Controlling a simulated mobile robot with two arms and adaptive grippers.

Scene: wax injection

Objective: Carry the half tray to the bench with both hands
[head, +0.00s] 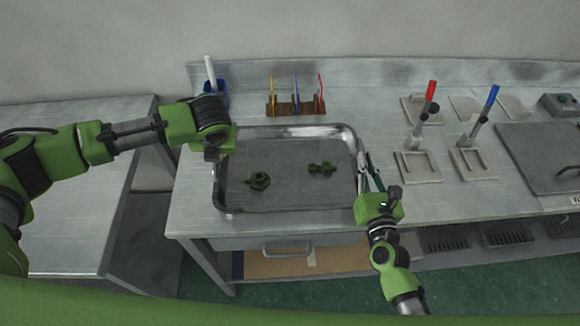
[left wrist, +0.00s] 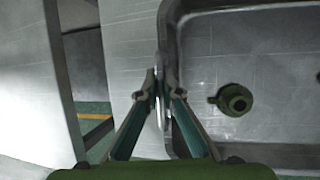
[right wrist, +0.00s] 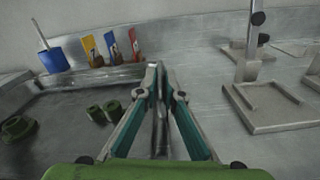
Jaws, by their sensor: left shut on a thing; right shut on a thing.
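The half tray (head: 290,196) is a shallow metal tray over the left part of the metal bench (head: 190,215) in the head view. My right gripper (head: 364,170) is shut on the tray's right rim, which also shows in the right wrist view between the fingertips (right wrist: 158,85). I cannot tell whether the tray touches the bench top.
Behind the tray stand a blue cup with a white handle (head: 216,92) and a wooden rack (head: 295,106) with coloured tools. To the right are stands with a red handle (head: 430,92) and a blue handle (head: 490,98). A lower metal table (head: 70,205) stands at left.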

